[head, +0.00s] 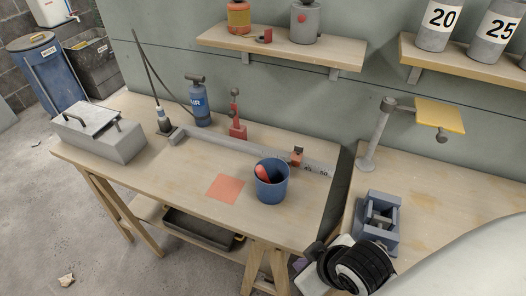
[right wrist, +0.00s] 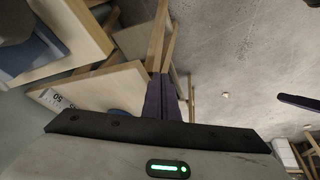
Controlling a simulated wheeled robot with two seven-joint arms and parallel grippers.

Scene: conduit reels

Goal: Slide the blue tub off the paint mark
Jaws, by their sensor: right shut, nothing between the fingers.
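The blue tub (head: 272,187) stands upright on the left workbench with a red object (head: 263,173) inside. The flat orange-red paint mark (head: 225,188) lies on the bench to the left of the tub. A narrow strip of bare wood shows between them. My right gripper (head: 299,264) is low in front of the bench's right end, away from the tub, its fingers mostly hidden by the wrist. In the right wrist view its purple fingers (right wrist: 165,97) are shut together and empty. My left gripper does not show in the head view.
A grey lidded box (head: 98,137), a blue air bottle (head: 199,105) and a red tool (head: 237,118) stand farther back. A grey fixture (head: 377,220) sits on the right bench. Bench front is clear.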

